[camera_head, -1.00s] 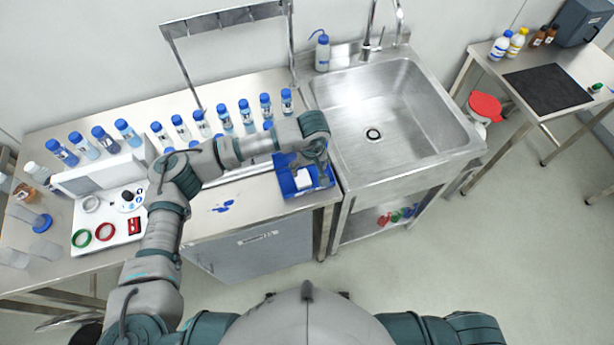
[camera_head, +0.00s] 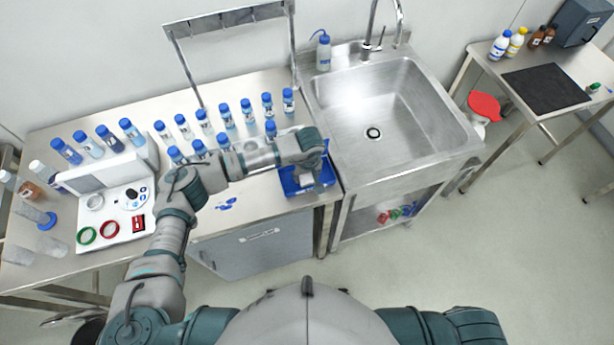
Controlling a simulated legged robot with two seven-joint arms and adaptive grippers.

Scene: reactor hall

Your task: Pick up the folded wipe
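The white folded wipe (camera_head: 305,182) lies in the blue tray (camera_head: 290,187) at the front right corner of the steel bench, beside the sink. My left arm reaches across the bench from the left. Its gripper (camera_head: 314,178) points down over the tray, at the wipe, and covers part of it. The fingers are small and dark here, so I cannot tell whether they are open or shut, or whether they touch the wipe. My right gripper is not in view.
Several blue-capped bottles (camera_head: 227,116) stand in rows behind my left arm. A blue spill (camera_head: 227,204) marks the bench left of the tray. A white instrument (camera_head: 123,207) stands at the left. The sink (camera_head: 390,115) is empty, with a wash bottle (camera_head: 323,52) behind it.

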